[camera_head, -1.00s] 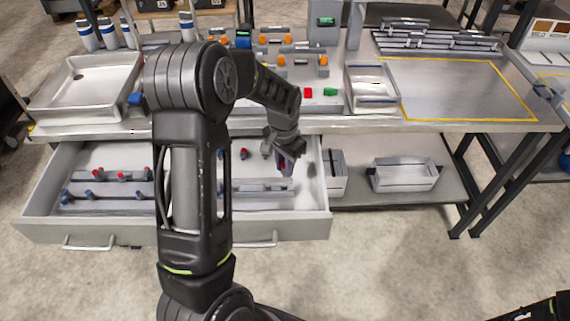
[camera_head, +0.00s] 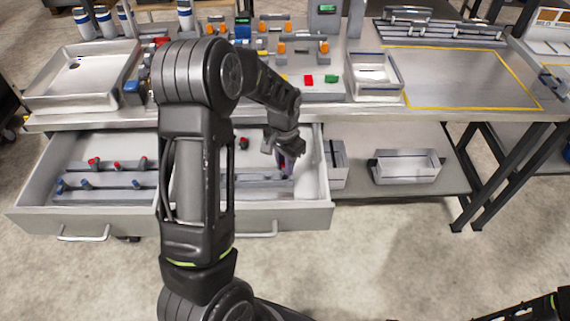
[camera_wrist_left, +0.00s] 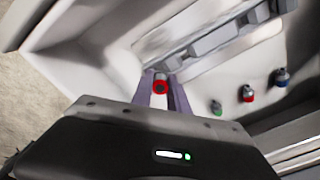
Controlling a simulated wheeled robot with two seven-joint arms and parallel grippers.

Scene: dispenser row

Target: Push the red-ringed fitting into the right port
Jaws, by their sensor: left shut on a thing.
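My left gripper (camera_head: 285,160) reaches down into the right part of the open drawer (camera_head: 315,195). In the left wrist view its two purple-grey fingers (camera_wrist_left: 160,92) are shut on a fitting with a red ring (camera_wrist_left: 160,86), whose round end faces the camera. In the head view the fitting is mostly hidden by the gripper. In the wrist view a grey rack (camera_wrist_left: 205,45) lies just beyond the fitting; I cannot tell whether they touch. I cannot make out which opening is the right port. My right gripper is not in view.
The bench above holds a metal tray (camera_head: 70,85), a small bin (camera_head: 375,75) and a clear yellow-outlined area (camera_head: 465,80).

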